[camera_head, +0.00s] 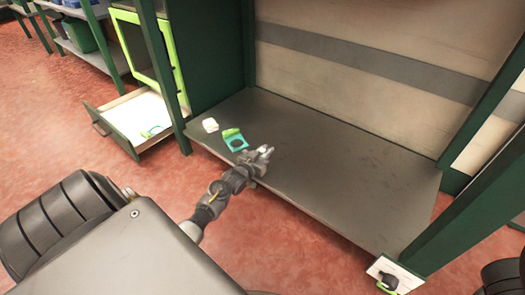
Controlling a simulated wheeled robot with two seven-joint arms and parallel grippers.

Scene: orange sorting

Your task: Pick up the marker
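My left gripper (265,151) is over the dark grey shelf, near its left front part. Its fingers are small and pale here, and I cannot tell whether they are apart or shut, or whether they hold anything. I cannot make out a marker for certain. A teal and green flat item with a dark round spot (236,141) lies on the shelf just left of the gripper, apart from it. A small whitish item (210,125) lies farther left on the shelf. My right gripper is not in view.
The shelf (350,185) is bare to the right, between dark green posts. An open drawer (128,120) at the left holds a small teal item (152,131). A white panel with a black and green item (388,282) is at the lower right.

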